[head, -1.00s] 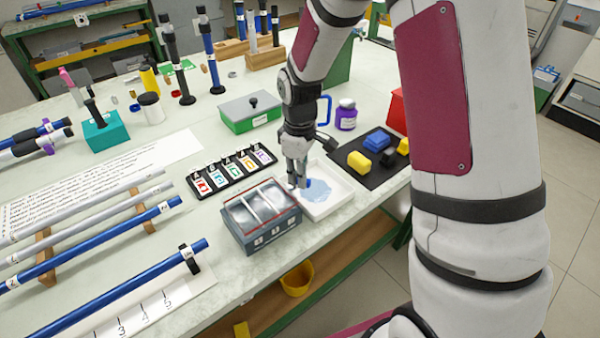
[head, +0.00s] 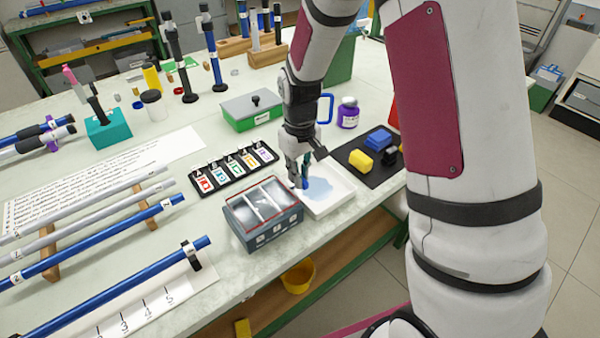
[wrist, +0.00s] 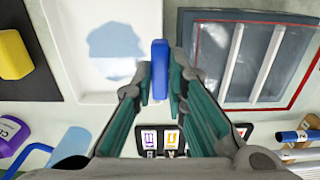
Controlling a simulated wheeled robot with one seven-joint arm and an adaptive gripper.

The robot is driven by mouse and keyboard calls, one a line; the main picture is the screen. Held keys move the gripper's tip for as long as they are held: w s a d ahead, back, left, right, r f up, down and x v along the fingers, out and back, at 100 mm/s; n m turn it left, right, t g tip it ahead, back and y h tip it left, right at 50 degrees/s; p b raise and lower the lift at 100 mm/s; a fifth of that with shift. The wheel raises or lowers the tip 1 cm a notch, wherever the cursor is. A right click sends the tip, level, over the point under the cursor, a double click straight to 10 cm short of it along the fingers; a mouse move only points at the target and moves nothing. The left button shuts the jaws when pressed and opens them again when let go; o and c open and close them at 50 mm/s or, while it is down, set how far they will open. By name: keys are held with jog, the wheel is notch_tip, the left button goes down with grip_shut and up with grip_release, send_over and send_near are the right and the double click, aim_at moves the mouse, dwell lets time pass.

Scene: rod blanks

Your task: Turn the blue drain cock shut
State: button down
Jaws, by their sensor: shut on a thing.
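The blue drain cock (wrist: 160,70) shows in the wrist view as an upright blue bar between the tray and the compartment box. My gripper (wrist: 159,88) is shut on it, with one teal-lined finger on each side. In the head view the cock (head: 305,181) is a small blue piece partly hidden by my gripper (head: 301,184). The grey-blue box (head: 272,232) with several compartments stands to its left. The white tray (head: 345,192) lies to its right, with a pale blue puddle (head: 319,187) in it. The cock's base is hidden.
A black card rack (head: 215,186) and a green box with grey lid (head: 250,118) stand behind the compartment box. A black mat (head: 352,155) with yellow and blue blocks lies beyond the tray. Rods (head: 110,285) fill the left. A purple jar (head: 348,115) stands behind.

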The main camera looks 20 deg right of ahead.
jog(key=c, duration=1.6)
grip_release()
